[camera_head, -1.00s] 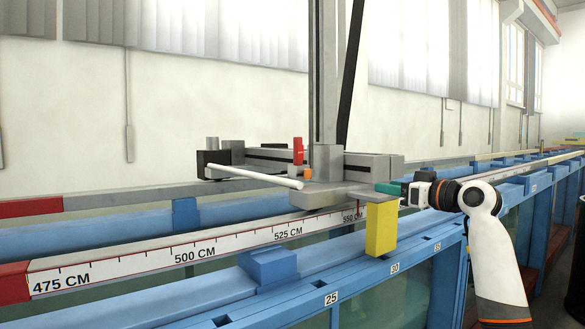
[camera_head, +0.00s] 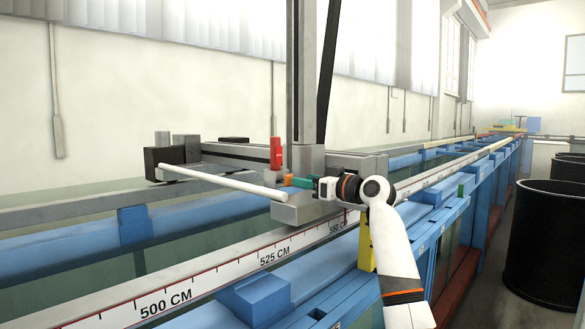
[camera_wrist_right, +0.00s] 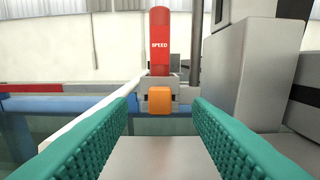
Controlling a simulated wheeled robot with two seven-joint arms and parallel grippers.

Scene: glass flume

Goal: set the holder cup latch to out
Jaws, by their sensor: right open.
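A small orange block (camera_wrist_right: 160,100), which may be the holder cup latch, sits in a grey mount under a red lever (camera_wrist_right: 160,42) marked SPEED. I see no label naming the latch. In the head view the red lever (camera_head: 276,152) stands on the grey carriage (camera_head: 300,212), and the orange block (camera_head: 288,179) shows just left of my right gripper's teal fingers (camera_head: 299,182). In the right wrist view my right gripper (camera_wrist_right: 164,102) is open and empty, with the orange block between its fingers in the picture, seemingly just ahead of the fingertips. My left gripper is out of view.
A white rod (camera_head: 230,181) runs along the carriage's near side, left of the gripper. A grey post (camera_head: 308,80) rises behind it. A yellow block (camera_head: 366,245) stands on the flume edge below my right arm. Black barrels (camera_head: 545,245) stand at right.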

